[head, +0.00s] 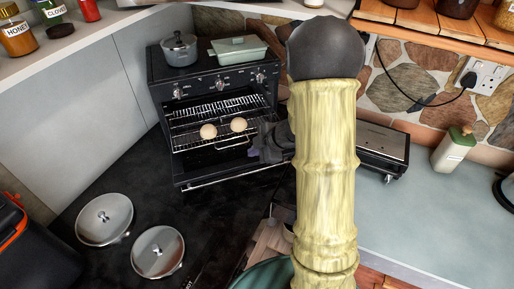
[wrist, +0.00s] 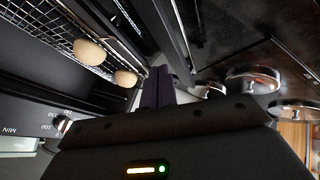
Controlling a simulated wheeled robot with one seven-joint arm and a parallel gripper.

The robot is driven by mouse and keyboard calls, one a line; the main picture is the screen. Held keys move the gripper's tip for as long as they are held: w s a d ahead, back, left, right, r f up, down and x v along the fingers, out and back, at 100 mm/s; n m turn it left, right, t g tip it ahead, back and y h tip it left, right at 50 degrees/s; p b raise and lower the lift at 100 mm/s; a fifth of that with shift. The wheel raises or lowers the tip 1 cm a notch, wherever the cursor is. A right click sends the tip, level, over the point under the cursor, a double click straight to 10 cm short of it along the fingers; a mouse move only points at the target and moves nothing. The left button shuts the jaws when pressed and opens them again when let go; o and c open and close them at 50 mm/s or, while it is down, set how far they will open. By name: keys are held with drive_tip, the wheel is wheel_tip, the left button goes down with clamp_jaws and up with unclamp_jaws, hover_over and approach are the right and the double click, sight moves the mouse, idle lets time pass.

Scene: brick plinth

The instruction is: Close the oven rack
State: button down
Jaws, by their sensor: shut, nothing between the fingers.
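The black toaster oven (head: 158,85) stands at the back with its door (head: 205,173) lowered open. Its wire rack (head: 190,139) sticks out partly over the door, with a handle loop at its front. Two round, pale brown items (head: 208,131) (head: 239,124) lie on the rack; they also show in the wrist view (wrist: 90,52) (wrist: 126,78). My gripper (head: 254,152) is at the right side of the rack front, above the door. Its purple fingers (wrist: 158,88) are shut and empty. Whether they touch the rack is unclear.
A grey pot (head: 179,50) and a green dish (head: 238,48) stand on the oven. Two round metal lids (head: 104,219) (head: 158,252) lie on the dark counter at front left. A black and steel appliance (head: 383,146) stands right of my arm, near a bottle (head: 453,150).

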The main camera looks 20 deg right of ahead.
drive_tip(key=w+a+f, duration=0.1)
drive_tip(key=w, duration=0.1)
drive_tip(key=w+a+f+p, duration=0.1)
drive_tip(key=w+f, duration=0.1)
drive_tip(key=w+a+f+p, duration=0.1)
drive_tip(key=w, duration=0.1)
drive_tip(key=shift+w+a+f, duration=0.1)
drive_tip(key=shift+f, duration=0.05)
drive_tip(key=shift+w, duration=0.5)
